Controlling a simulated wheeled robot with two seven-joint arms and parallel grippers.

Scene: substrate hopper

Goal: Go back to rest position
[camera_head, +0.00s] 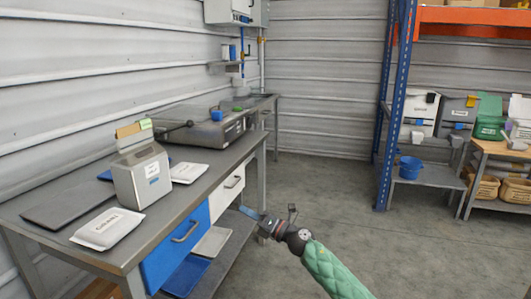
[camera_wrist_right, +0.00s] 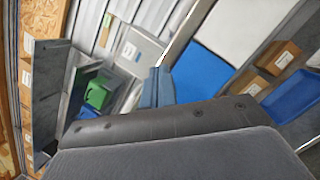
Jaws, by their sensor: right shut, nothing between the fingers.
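My right gripper (camera_head: 249,212) is in the head view, at the end of my green-sleeved arm. It is in front of the workbench (camera_head: 62,249), close to the drawer fronts and over the floor side. Its blue-grey fingers (camera_wrist_right: 157,87) show in the wrist view, shut together with nothing between them. My left gripper is not in view.
The bench has a blue drawer (camera_head: 175,248) and a white drawer (camera_head: 227,190). A grey hopper box (camera_head: 140,178) and a white labelled packet (camera_head: 107,229) stand on it. A blue-posted rack (camera_head: 397,105) is at right. The floor between is clear.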

